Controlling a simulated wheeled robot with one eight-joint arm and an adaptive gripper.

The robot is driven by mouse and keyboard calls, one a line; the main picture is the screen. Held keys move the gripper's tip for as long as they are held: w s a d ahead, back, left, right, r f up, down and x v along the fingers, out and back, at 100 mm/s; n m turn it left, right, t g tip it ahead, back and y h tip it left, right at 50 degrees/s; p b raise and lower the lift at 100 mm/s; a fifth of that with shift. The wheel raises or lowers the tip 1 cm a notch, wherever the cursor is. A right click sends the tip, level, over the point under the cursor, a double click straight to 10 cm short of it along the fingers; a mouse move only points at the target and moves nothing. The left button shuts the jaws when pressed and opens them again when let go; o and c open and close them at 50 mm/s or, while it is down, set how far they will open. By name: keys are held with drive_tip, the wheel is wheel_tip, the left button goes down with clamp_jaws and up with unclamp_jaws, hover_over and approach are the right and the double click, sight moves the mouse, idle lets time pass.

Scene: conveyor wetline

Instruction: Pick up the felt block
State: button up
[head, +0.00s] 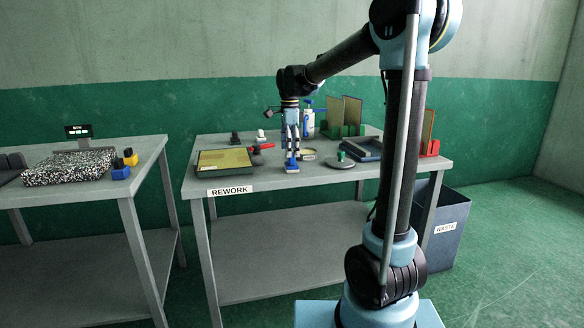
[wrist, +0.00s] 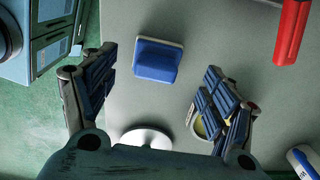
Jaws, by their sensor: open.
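The felt block, a blue block with a pale layer along its edge (wrist: 157,60), lies on the grey bench top in the wrist view. In the head view the blue block (head: 292,166) is small, near the front edge of the bench labelled REWORK. My gripper (head: 291,148) points down just above it, fingers spread. In the wrist view the fingers of my gripper (wrist: 160,72) stand apart on either side of the block, with visible gaps. Nothing is held. The height between fingertips and block is hard to judge.
On the REWORK bench (head: 330,176), a tray with a yellow-green panel (head: 224,160) and a red-handled tool (head: 262,147) lie left of my gripper. A grey disc with a green knob (head: 341,160) is to the right. A white disc (wrist: 146,138) shows between the fingers.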

sight(291, 161)
drive_tip(key=shift+d+f, duration=0.15)
drive_tip(key=shift+f, duration=1.2)
drive_tip(key=shift+d+f, duration=0.15)
drive_tip(key=shift+f, duration=1.2)
drive_tip(key=shift+c, duration=0.3)
drive_tip(key=c, duration=1.1)
